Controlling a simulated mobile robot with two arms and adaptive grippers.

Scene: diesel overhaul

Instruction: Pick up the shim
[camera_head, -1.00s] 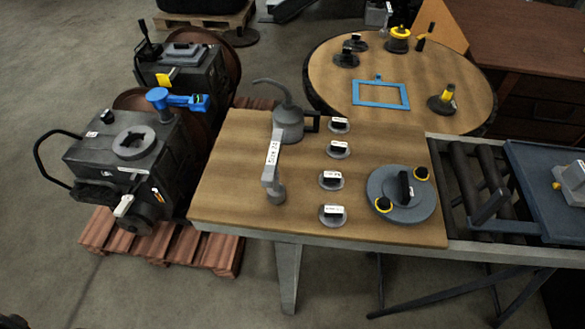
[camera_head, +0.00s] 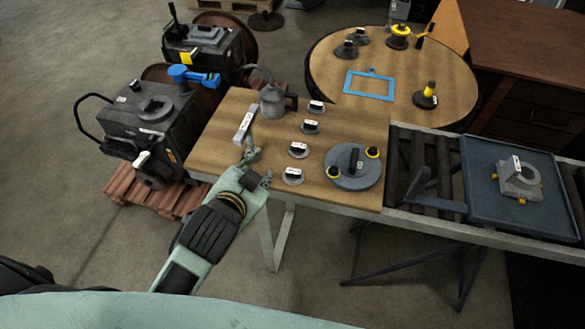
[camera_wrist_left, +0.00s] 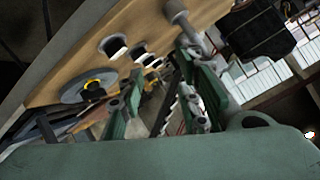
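Several small grey discs with black grips and white labels stand in a row on the wooden tabletop; they look like the shims, but I cannot tell which one is meant. In the head view the row runs from the far disc (camera_head: 316,107) through the middle discs (camera_head: 310,127) and (camera_head: 298,151) to the near disc (camera_head: 292,177). My left gripper (camera_head: 260,168) is open at the table's front edge, left of the near disc and apart from it. In the left wrist view the open fingers (camera_wrist_left: 158,65) hold nothing. My right gripper is out of view.
A grey labelled tool (camera_head: 243,123) and an oil can (camera_head: 272,100) stand on the left part of the wooden tabletop (camera_head: 218,150). A large round grey plate (camera_head: 343,180) with yellow-ringed knobs lies right of the discs. Rollers and a blue tray (camera_head: 480,190) lie further right.

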